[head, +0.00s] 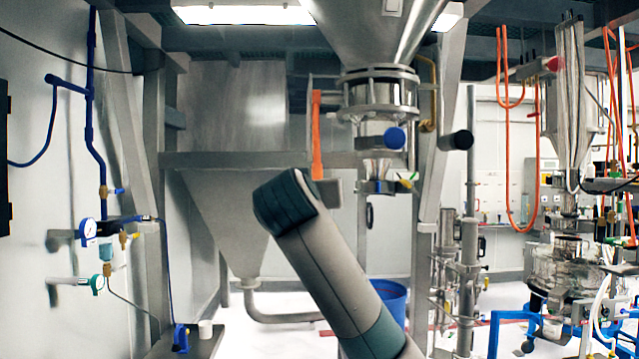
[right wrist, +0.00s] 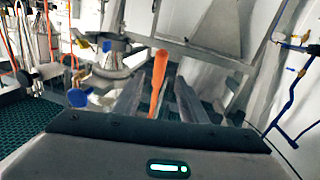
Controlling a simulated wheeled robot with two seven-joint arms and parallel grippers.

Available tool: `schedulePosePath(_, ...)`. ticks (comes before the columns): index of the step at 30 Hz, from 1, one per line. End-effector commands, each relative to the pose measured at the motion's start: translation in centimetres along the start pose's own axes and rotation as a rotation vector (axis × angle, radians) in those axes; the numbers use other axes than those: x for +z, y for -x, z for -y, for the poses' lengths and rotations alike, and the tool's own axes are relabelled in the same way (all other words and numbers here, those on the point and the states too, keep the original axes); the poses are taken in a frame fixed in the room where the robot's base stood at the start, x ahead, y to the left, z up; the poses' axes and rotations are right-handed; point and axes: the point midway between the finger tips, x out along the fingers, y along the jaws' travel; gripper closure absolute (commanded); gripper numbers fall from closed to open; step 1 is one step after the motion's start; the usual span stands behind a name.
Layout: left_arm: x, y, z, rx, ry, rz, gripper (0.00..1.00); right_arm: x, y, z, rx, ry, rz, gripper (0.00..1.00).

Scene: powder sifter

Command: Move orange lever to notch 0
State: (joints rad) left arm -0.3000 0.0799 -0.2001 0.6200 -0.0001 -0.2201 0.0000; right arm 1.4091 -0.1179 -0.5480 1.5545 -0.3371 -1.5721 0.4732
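The orange lever (head: 316,135) hangs near vertical in the head view, left of the steel valve under the hopper. In the right wrist view, the lever (right wrist: 159,82) runs between the two grey fingers of my right gripper (right wrist: 157,92). The fingers stand apart, with a visible gap on each side of the lever. In the head view my right arm hides most of the gripper. Notch marks are not legible. My left gripper is not in view.
A blue round knob (head: 394,138) and a black knob (head: 457,140) stick out right of the lever. A steel hopper (head: 375,30) is above. A horizontal steel beam (head: 235,160) runs behind. A blue bin (head: 388,300) stands on the floor below.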

Motion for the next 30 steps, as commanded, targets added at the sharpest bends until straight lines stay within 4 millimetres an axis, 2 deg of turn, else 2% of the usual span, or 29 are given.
schedulePosePath(1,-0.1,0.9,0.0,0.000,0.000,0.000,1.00,-0.4,-0.9,-0.1,0.002,0.003,0.003,0.61)
schedulePosePath(18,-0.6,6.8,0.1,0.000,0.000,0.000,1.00,-0.5,-10.8,-0.1,0.001,0.002,0.002,0.61)
schedulePosePath(24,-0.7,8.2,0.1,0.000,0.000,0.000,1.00,-0.3,-13.1,0.0,0.001,0.002,0.002,0.61)
schedulePosePath(30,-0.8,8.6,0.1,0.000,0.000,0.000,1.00,-0.1,-14.1,0.0,0.000,0.001,0.001,0.61)
